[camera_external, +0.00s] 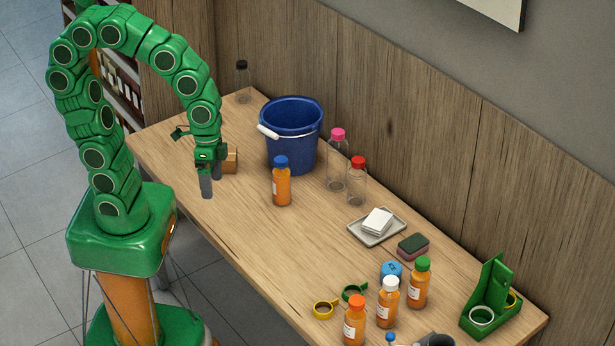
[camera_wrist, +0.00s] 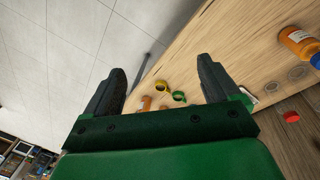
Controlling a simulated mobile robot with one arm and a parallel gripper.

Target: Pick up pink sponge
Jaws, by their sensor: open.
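The pink sponge (camera_external: 412,250) lies on the wooden table in the external view, right of the white tray. It has a dark green top layer and a pink lower layer. My gripper (camera_external: 207,184) hangs over the table's near left edge, far to the left of the sponge. In the wrist view my gripper (camera_wrist: 163,88) shows two dark fingers spread wide apart with nothing between them. I cannot make out the sponge in the wrist view.
Several juice bottles (camera_external: 420,290) and a blue roll (camera_external: 391,271) stand in front of the sponge.

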